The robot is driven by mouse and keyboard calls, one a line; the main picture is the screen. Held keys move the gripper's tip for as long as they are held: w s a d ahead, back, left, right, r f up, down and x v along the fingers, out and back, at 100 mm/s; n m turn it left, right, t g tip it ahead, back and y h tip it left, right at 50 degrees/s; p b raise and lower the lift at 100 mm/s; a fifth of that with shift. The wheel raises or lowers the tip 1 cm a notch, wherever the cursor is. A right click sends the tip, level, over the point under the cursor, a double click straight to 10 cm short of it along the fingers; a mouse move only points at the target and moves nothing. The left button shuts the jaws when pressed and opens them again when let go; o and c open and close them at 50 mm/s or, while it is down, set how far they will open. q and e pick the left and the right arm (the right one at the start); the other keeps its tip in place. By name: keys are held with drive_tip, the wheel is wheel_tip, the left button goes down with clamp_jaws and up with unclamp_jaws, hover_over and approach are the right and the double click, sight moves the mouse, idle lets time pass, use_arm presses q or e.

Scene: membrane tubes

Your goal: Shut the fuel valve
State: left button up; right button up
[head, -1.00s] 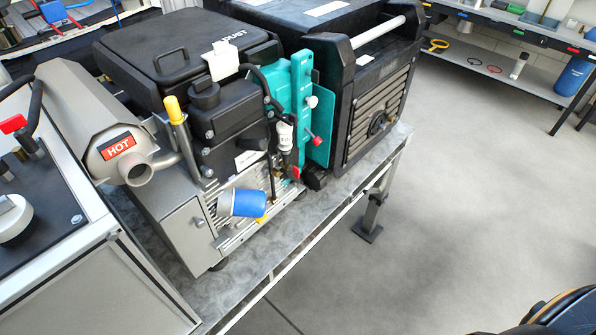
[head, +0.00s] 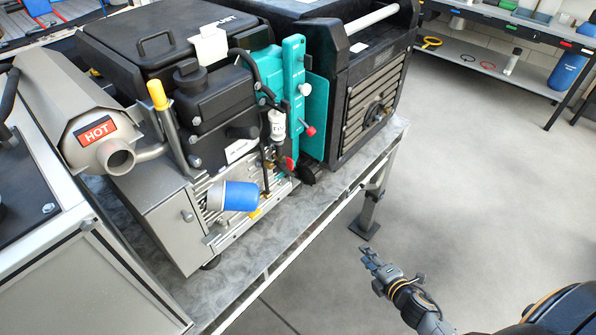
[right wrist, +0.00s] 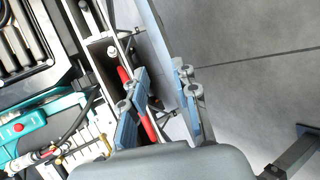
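The generator's engine (head: 212,108) stands on the metal bench. A small red lever (head: 289,164), which looks like the fuel valve, sits low on its front, below a white inline filter (head: 277,126). The lever is small, and its exact setting cannot be told. A separate red knob (head: 311,130) is on the teal bracket (head: 293,85); it also shows in the right wrist view (right wrist: 19,127). My right gripper (head: 371,258) is over the floor, off the bench's front edge, right of and apart from the lever. Its fingers (right wrist: 162,85) are apart and look empty. My left gripper is not in view.
A muffler marked HOT (head: 98,131) juts out at the left. A blue cylinder (head: 238,196) sticks out below the engine. A black slatted unit (head: 372,100) stands to the right. The floor (head: 470,190) before the bench is clear.

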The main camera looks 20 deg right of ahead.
drive_tip(key=w+a+r+n+t+y+b, duration=0.1)
drive_tip(key=w+r+n+t+y, duration=0.1)
drive_tip(key=r+n, duration=0.4)
drive_tip(key=w+a+r+n+t+y, duration=0.15)
drive_tip(key=r+n, duration=0.25)
drive_tip(key=r, duration=0.5)
drive_tip(key=n+y+b, duration=0.1)
drive_tip(key=n+y, duration=0.4)
drive_tip(key=n, duration=0.8)
approach(293, 162)
drive_tip(key=shift+g, duration=0.35)
drive_tip(key=p+x, duration=0.1)
drive_tip(key=x, duration=0.1)
drive_tip(key=p+x, duration=0.2)
drive_tip(key=x, duration=0.1)
drive_tip(key=p+x, duration=0.1)
drive_tip(key=x, duration=0.1)
drive_tip(key=shift+w+r, duration=0.25)
drive_tip(key=shift+r, duration=0.05)
drive_tip(key=shift+w+a, duration=0.25)
drive_tip(key=shift+w, duration=0.2)
drive_tip(key=shift+f, duration=0.1)
clamp_jaws()
